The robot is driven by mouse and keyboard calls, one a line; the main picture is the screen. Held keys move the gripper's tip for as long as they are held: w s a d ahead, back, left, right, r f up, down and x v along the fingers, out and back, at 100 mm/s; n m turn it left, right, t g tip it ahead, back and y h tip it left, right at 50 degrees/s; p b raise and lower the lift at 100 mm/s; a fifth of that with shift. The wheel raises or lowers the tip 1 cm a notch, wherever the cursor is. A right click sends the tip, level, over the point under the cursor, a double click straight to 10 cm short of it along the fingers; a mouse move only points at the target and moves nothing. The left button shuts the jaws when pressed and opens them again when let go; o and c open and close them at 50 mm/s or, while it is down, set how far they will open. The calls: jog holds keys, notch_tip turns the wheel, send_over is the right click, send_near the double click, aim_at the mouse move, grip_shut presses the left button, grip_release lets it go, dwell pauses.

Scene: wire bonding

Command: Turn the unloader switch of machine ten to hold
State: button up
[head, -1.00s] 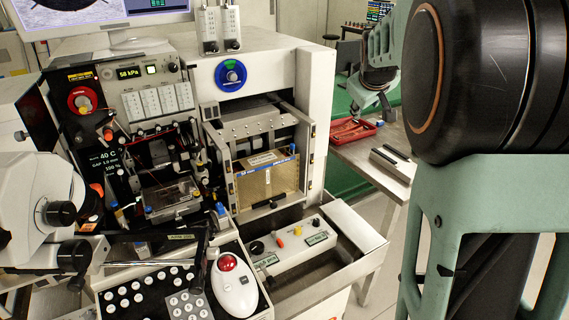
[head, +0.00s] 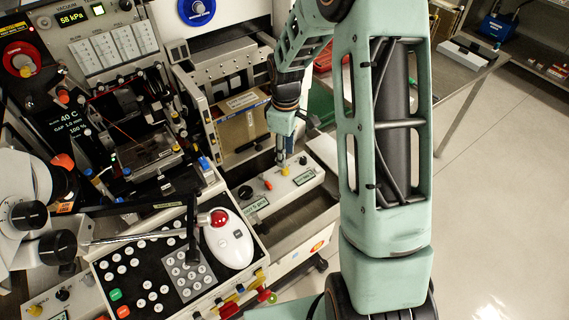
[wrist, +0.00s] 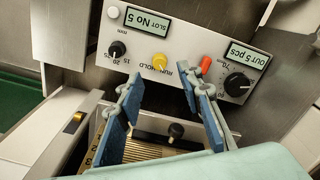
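The unloader panel (head: 266,200) is a pale box with two small displays, which read "SLOT No 5" and "OUT 5 pcs" in the wrist view. The yellow knob shows just beyond the fingertips, and the red lever is near the right finger. In the head view my gripper (head: 281,152) hangs over the panel's far side. No machine number is readable.
A tan magazine (head: 238,125) stands in the machine beside my gripper. Open floor is at the right.

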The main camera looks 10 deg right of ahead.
aim_at(285, 171)
notch_tip(285, 171, down, 6)
jog(key=shift+f, duration=0.1)
dwell(0.4)
grip_shut()
